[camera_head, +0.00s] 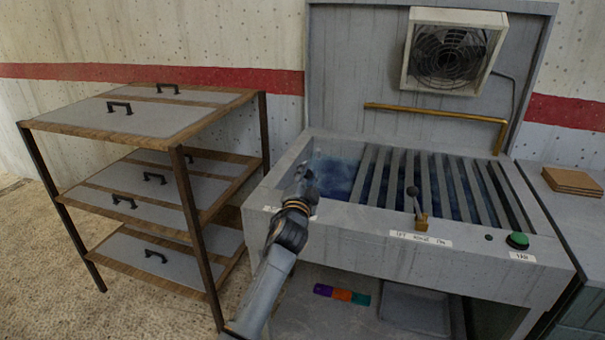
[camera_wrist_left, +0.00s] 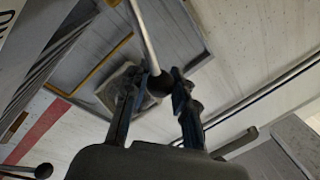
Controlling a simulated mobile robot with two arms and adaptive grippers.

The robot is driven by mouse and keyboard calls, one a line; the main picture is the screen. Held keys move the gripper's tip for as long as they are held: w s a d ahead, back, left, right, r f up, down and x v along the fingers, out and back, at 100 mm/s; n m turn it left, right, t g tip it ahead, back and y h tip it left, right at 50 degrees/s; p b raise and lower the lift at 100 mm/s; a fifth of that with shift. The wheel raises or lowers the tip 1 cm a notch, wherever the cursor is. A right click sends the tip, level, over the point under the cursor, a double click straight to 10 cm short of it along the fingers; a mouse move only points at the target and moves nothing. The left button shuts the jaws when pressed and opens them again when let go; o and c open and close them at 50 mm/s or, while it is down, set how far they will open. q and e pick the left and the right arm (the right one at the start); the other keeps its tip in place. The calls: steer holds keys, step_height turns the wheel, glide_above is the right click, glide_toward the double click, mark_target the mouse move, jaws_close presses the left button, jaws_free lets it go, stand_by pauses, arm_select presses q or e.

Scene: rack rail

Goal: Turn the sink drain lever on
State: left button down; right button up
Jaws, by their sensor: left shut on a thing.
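The grey sink (camera_head: 345,222) stands in front of me with dark slats over its basin. My left gripper (camera_head: 305,180) is at the left part of its front rim, over a partly hidden white label. In the left wrist view, a lever with a thin metal rod and black ball knob (camera_wrist_left: 159,84) sits between the fingers of my left gripper (camera_wrist_left: 157,77), which is shut on it. The head view hides this lever behind the gripper. A second lever (camera_head: 412,192), with a black knob and brass base, stands at the rim's middle above a label. My right gripper is not in view.
A green button (camera_head: 517,240) sits on the rim at the right. A fan (camera_head: 450,55) and a brass pipe (camera_head: 440,112) are on the back panel. A wooden-framed shelf unit (camera_head: 190,210) stands close on the left. Coloured blocks (camera_head: 341,294) lie under the sink.

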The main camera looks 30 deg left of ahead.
arm_select(q)
steer(key=shift+d+f+m, duration=0.25)
steer(key=shift+f+m, duration=0.05)
stand_by(0.4)
steer(key=c, duration=1.3)
jaws_free()
steer(key=shift+o, duration=1.2)
steer(key=shift+r, duration=0.1)
steer(key=shift+s, duration=0.1)
